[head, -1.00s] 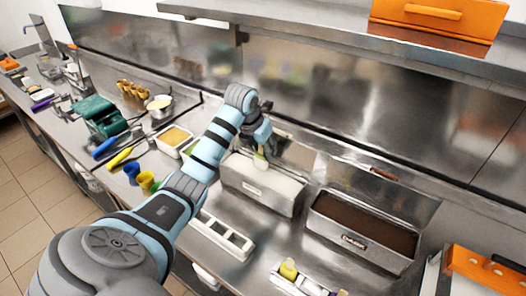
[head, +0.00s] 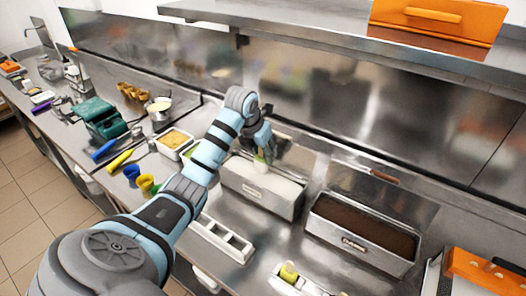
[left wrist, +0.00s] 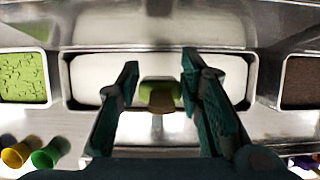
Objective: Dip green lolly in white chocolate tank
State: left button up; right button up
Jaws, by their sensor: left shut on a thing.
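My left gripper (head: 262,146) is shut on the green lolly (head: 261,158) above the white chocolate tank (head: 252,193), a long steel tub filled with smooth white. In the left wrist view the lolly (left wrist: 159,91) shows its green body and tan stick between the two dark fingers, over the white surface (left wrist: 216,66). In the head view its lower end looks pale and sits close to the chocolate; I cannot tell whether it touches or is coated. My right gripper is not in view.
A dark chocolate tank (head: 350,245) stands to the right. A green-filled container (left wrist: 23,78) is to the left in the wrist view. In front are an empty white rack (head: 222,238) and a yellow-green lolly (head: 289,271) in another holder. A back wall runs behind.

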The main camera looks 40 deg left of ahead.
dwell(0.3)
pick_arm(q)
jog(key=shift+r, duration=2.5)
